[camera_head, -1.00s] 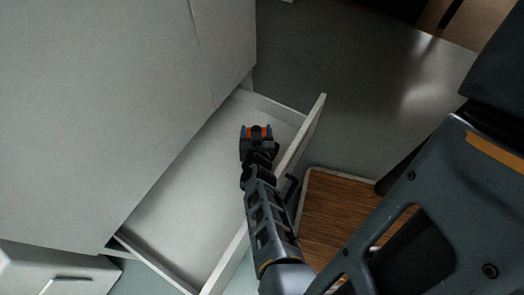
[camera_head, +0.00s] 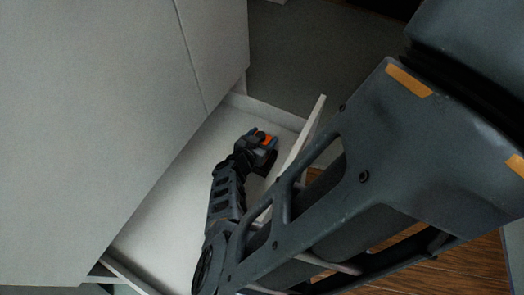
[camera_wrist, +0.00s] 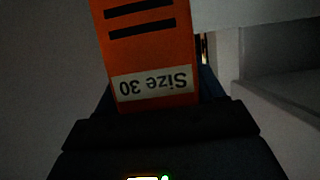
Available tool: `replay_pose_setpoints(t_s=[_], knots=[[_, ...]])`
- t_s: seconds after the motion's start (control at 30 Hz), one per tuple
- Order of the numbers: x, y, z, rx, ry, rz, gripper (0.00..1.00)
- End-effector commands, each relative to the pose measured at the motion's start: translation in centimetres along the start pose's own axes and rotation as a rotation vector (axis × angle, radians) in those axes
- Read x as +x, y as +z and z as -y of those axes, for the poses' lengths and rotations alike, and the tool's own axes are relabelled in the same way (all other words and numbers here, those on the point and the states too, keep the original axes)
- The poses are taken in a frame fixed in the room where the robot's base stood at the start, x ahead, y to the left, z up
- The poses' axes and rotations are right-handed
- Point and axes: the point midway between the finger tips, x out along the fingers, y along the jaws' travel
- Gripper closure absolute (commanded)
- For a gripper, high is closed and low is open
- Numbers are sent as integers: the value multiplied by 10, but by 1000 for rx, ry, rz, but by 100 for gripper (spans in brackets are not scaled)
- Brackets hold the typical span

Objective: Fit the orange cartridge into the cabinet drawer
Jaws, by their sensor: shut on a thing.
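The orange cartridge (camera_head: 265,139) is in my gripper (camera_head: 259,143), and only a small orange patch of it shows in the head view. In the wrist view the cartridge (camera_wrist: 150,60) stands large between the jaws, with black slots and a white "Size 30" label that reads upside down. My gripper is shut on it. The cabinet drawer (camera_head: 165,205) is pulled open, pale and empty where I can see it. My gripper is over the drawer's upper right part, close to its front panel (camera_head: 308,125). Whether the cartridge touches the drawer floor I cannot tell.
The tall grey cabinet (camera_head: 90,120) fills the left. The drawer's front panel and side wall (camera_head: 265,110) stand up close around my gripper. My arm covers the drawer's lower right part. A brown wooden surface (camera_head: 450,268) lies at the lower right.

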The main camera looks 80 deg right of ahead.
Motion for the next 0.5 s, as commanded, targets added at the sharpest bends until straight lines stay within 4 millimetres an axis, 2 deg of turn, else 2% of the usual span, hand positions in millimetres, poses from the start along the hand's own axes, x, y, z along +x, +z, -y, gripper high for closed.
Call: replay_pose_setpoints(t_s=[0.03, 0.17, 0.4, 0.5], knots=[[4, 8, 0, -1, 0, -1, 73], [7, 13, 0, 0, 1, -2, 73], [19, 42, 0, -2, 0, -2, 73], [20, 47, 0, 0, 1, -1, 73]])
